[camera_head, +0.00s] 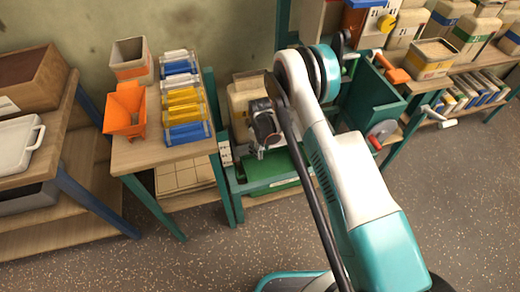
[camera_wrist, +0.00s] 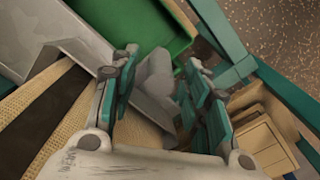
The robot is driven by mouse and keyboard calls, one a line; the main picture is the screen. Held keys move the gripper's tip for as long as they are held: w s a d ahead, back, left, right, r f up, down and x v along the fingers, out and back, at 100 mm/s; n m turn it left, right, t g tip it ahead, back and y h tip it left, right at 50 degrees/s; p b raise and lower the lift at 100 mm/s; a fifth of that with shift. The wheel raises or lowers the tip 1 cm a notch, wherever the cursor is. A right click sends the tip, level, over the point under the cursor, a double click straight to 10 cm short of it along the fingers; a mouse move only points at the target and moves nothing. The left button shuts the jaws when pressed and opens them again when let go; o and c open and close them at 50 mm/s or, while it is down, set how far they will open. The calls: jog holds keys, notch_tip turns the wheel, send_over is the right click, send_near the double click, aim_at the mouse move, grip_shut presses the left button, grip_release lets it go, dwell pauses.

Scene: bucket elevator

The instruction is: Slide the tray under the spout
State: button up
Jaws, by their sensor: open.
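A green tray-like surface (camera_head: 280,186) lies low inside the teal frame, below my gripper; a green floor with a raised edge also shows in the wrist view (camera_wrist: 145,22). My gripper (camera_head: 264,150) hangs over the frame, in front of the beige sack-like body. In the wrist view its two teal fingers (camera_wrist: 162,62) are open and apart. A pale grey piece (camera_wrist: 153,75) shows between them; I cannot tell whether they touch it. A grey sloped metal part (camera_wrist: 40,45), perhaps the spout, is at upper left. My arm hides part of the machine.
A small table at left carries an orange hopper (camera_head: 124,110), an orange-and-grey bin (camera_head: 130,60) and blue and yellow racks (camera_head: 183,98). A white tray with a handle (camera_head: 18,148) sits on the far-left shelf. The speckled floor in front is clear.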

grip_shut()
jog(key=w+d, duration=0.2)
jog(key=d, duration=0.6)
jog(key=w+d, duration=0.2)
jog(key=d, duration=0.6)
jog(key=shift+w+d, duration=0.35)
jog(key=shift+w, duration=0.05)
grip_release()
jog(key=shift+a, duration=0.1)
